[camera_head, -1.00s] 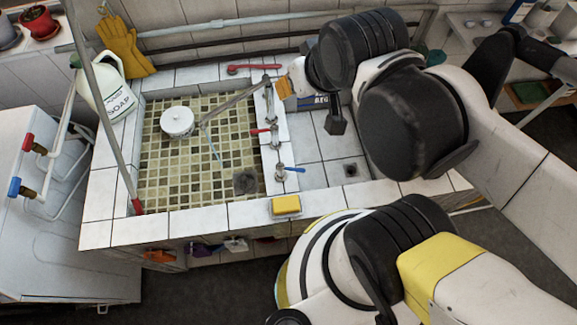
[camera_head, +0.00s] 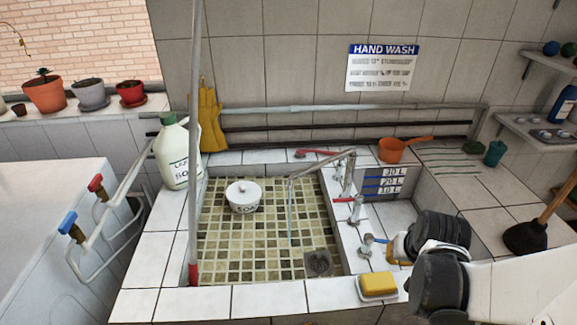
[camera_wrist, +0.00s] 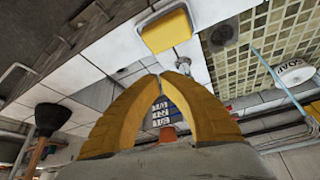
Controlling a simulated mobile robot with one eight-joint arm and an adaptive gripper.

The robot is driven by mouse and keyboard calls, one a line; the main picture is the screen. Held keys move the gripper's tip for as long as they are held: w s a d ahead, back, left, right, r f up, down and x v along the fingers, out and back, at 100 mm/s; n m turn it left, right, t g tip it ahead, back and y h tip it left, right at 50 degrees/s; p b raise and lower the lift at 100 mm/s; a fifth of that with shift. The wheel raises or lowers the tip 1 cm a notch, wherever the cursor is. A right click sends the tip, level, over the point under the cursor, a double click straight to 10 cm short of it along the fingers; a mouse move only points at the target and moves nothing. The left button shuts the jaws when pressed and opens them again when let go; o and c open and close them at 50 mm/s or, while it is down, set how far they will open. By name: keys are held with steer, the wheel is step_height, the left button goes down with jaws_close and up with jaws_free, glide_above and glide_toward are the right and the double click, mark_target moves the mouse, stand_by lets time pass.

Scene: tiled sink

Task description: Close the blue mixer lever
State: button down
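The blue mixer lever (camera_head: 376,239) sits on a small metal tap base (camera_head: 365,247) on the sink's right tiled ledge. It points right, toward my gripper. My gripper (camera_head: 391,249) is low, just right of the lever; I cannot tell whether they touch. In the wrist view my yellow fingers (camera_wrist: 159,77) meet at the tips, with nothing visible between them. A metal tap part (camera_wrist: 182,63) shows just beyond the tips; the blue lever is not discernible there. A thin water stream (camera_head: 290,215) falls from the metal spout (camera_head: 322,162).
A red lever (camera_head: 348,200) stands farther back on the same ledge. A yellow sponge (camera_head: 378,285) lies near the front. An orange pan (camera_head: 400,150) and a plunger (camera_head: 525,236) are to the right.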

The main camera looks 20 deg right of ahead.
mark_target(381, 241)
steer(key=b+x, duration=0.2)
steer(key=x, duration=0.3)
steer(key=b+x, duration=0.3)
steer(key=x, duration=0.2)
steer(key=shift+d+f+b, duration=0.3)
steer(key=shift+f, duration=0.05)
steer(key=shift+w+d+r, duration=0.2)
steer(key=shift+w+d, duration=0.1)
steer(key=shift+w, duration=0.2)
steer(key=shift+w+d+r, duration=0.15)
steer(key=shift+w+d, duration=0.1)
steer(key=shift+w, duration=0.25)
steer(key=shift+w+d+r, duration=0.25)
steer(key=shift+w+d, duration=0.15)
steer(key=shift+w, duration=0.2)
steer(key=shift+w+d+b, duration=0.55)
steer(key=shift+w+d, duration=0.3)
steer(key=shift+d, duration=0.05)
